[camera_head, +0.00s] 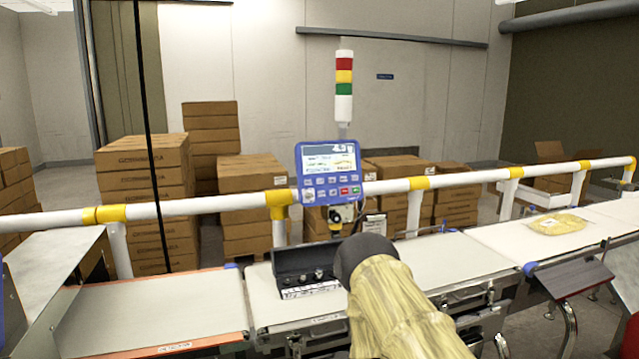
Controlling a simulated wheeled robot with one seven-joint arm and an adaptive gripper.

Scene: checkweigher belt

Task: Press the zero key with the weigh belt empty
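The blue control panel (328,172) hangs at the rail in the middle, with a lit screen (330,158) and rows of small keys (333,186) below it, including a red and a green one. The key labels are too small to read, so I cannot tell which is zero. The weigh belt (424,258) is the white belt section in the middle. An open black case with small metal pieces (305,272) sits at its left part. My arm, in a yellowish sleeve with a dark end, covers part of the belt. No gripper fingers show.
A white rail (390,187) with yellow joints runs behind the belts. The left belt (150,312) is bare. A yellow bag (557,224) lies on the right belt (500,237). A red-yellow-green light tower (344,85) stands above the panel. Brown cartons (145,165) are stacked behind.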

